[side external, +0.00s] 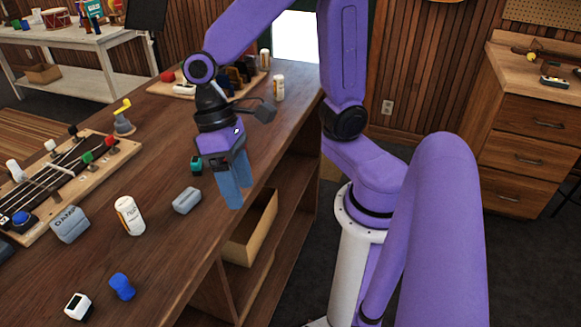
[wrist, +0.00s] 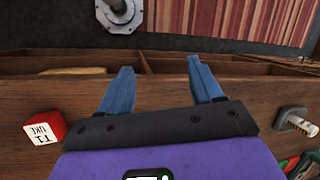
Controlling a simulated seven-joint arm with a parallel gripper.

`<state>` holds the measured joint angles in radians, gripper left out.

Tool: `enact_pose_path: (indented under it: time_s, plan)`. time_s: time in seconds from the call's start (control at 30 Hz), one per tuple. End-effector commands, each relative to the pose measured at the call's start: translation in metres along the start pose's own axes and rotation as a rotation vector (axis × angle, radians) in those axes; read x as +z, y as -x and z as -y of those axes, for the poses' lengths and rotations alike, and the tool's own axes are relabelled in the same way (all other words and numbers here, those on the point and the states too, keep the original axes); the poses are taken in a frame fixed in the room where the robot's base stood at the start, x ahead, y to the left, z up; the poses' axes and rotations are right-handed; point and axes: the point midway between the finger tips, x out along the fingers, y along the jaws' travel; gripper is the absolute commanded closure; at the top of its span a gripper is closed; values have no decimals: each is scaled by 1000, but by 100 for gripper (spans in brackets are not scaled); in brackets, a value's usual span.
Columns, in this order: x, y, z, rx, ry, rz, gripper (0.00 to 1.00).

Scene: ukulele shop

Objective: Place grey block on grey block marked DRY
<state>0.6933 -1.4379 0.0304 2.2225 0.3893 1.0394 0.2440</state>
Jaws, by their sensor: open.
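A grey block (side external: 187,200) lies on the wooden bench near its right edge; I see no word on its visible faces. Another grey block (side external: 69,224) stands farther left, beside the fretboard jig, and its face appears to read DAMP. I cannot find the word DRY in either view. My gripper (side external: 236,192) is open and empty, its blue fingers pointing down near the bench's right edge, to the right of the unlettered grey block and apart from it. In the wrist view the open fingers (wrist: 160,85) have nothing between them, and neither grey block can be made out.
A blue piece (side external: 122,287) and a white-faced block (side external: 78,306) lie at the front. A small green item (side external: 196,165) is behind. The wrist view shows a red block (wrist: 44,130) and a grey fixture (wrist: 297,121).

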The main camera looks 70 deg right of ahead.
Motion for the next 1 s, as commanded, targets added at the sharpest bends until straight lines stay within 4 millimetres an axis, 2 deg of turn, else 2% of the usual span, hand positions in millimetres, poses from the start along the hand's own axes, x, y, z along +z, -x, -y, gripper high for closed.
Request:
enact_pose_path:
  time_s: [0.03,0.2,0.4,0.6,1.0]
  plan:
    - [16,-2,-5,41,99,-23,35]
    - [55,-8,-27,180,437,-90,35]
    - [79,-12,-45,288,723,-145,35]
    - [86,-13,-51,324,822,-163,35]
    - [86,-13,-51,324,820,-163,35]
